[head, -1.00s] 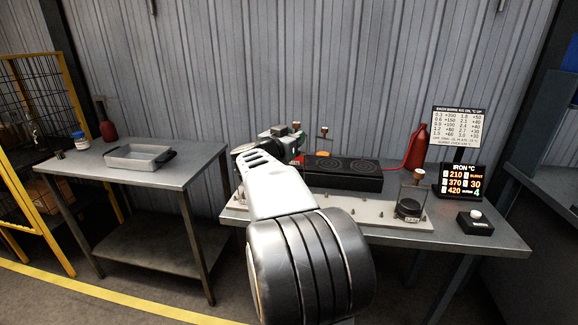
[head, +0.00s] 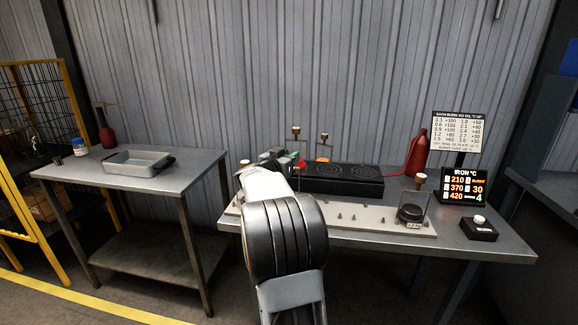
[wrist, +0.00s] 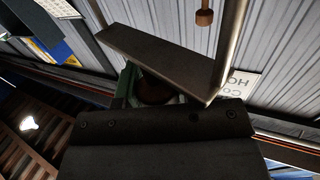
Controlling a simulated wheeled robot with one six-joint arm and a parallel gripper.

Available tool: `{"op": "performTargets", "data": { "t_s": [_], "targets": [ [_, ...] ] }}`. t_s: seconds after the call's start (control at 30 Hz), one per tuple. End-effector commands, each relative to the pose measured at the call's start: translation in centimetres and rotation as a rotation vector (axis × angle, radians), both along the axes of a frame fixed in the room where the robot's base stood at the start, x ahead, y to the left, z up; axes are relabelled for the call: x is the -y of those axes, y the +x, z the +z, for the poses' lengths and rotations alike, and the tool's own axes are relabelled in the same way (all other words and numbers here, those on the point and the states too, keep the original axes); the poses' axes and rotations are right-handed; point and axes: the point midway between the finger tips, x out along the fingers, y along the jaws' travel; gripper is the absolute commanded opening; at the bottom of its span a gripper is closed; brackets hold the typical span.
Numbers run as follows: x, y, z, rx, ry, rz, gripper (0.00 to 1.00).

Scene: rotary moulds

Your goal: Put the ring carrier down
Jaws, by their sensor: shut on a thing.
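My gripper (head: 284,160) is over the left part of the right bench, seen from behind, with my arm hiding much of it. In the wrist view, its dark body fills the bottom, and a dark brown rounded thing (wrist: 155,90) shows beyond it beside a green part. I take this thing to be the ring carrier, held in the shut jaws, but its shape is mostly hidden. A grey flat plate and a bright metal rod cross the wrist view; I cannot tell whether they belong to the carrier. Whether it touches the bench is hidden.
A pale strip with pegs (head: 365,218) runs along the bench front, with a dark round piece (head: 411,213) at its right. A black two-ring hotplate (head: 342,180), red bottle (head: 417,153) and display (head: 463,187) stand behind. A tray (head: 138,163) is on the left table (head: 110,180).

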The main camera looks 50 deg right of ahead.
Motion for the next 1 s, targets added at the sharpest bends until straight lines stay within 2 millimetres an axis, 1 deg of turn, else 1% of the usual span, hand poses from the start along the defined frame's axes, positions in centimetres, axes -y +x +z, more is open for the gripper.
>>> {"op": "performTargets", "data": {
  "t_s": [0.03,0.13,0.43,0.6,0.63,0.87,0.9,1.0],
  "targets": [
    [0.0,0.0,-0.9,0.0,-0.001,-0.001,0.0],
    [0.0,0.0,-1.8,0.001,-0.003,0.0,0.0],
    [-0.1,0.0,-1.9,0.004,-0.003,0.0,0.0],
    [-0.1,0.0,-2.4,0.001,-0.003,0.0,0.0],
    [-0.1,0.0,-2.6,0.0,0.001,0.001,0.34],
    [-0.1,0.0,-2.5,0.0,0.001,0.001,0.56],
    [-0.1,0.0,-2.5,0.0,0.001,0.001,0.58],
    [-0.1,0.0,-2.5,0.0,0.001,0.001,0.58]
  ]
}}
